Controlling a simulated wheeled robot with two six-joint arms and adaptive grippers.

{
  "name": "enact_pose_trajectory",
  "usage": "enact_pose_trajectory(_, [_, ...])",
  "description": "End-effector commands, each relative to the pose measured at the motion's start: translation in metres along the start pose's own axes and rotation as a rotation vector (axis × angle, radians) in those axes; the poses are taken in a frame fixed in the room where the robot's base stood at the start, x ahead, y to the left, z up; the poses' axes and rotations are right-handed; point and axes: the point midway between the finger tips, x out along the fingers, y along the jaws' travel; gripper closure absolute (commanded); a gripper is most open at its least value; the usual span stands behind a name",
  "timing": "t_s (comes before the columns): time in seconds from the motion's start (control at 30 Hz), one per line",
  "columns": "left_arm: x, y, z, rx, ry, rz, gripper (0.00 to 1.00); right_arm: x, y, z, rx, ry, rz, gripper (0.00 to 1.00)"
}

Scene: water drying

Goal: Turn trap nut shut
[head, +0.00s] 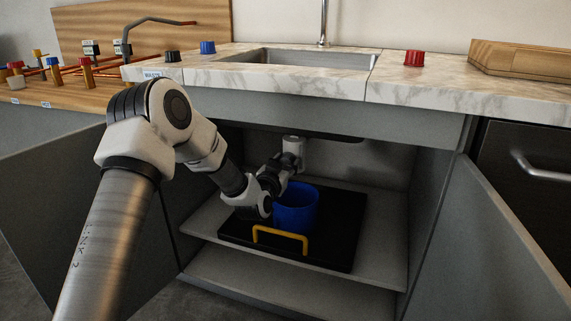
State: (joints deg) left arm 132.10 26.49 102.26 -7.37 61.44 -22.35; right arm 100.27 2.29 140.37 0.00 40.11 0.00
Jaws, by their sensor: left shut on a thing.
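A white trap (293,146) hangs below the sink inside the open cabinet. My left gripper (290,162) reaches into the cabinet from the left and is shut at the lower end of the trap, around the trap nut. The nut itself is mostly hidden by the fingers. A blue bucket (297,212) stands just below the gripper on a black tray (336,240) with a yellow handle (281,238). My right gripper is not in view.
Open cabinet doors stand at the left (60,200) and right (505,250). The marble counter (440,85) carries a sink (310,58), a red knob (414,58), and blue (208,47) and black (172,56) knobs. Copper pipes with valves (87,74) are at the left. Shelf room is free right of the tray.

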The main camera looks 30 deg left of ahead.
Motion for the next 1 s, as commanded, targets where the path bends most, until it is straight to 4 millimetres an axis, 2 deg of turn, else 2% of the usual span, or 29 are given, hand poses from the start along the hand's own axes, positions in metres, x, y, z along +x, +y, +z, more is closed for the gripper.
enact_pose_trajectory(0.37, [0.000, -0.001, -0.001, -0.130, 0.001, 0.000, 0.90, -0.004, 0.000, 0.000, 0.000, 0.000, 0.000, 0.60])
enact_pose_trajectory(1.0, [0.000, -0.002, 0.001, -0.703, 0.000, 0.000, 0.90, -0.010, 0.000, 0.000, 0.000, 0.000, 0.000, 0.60])
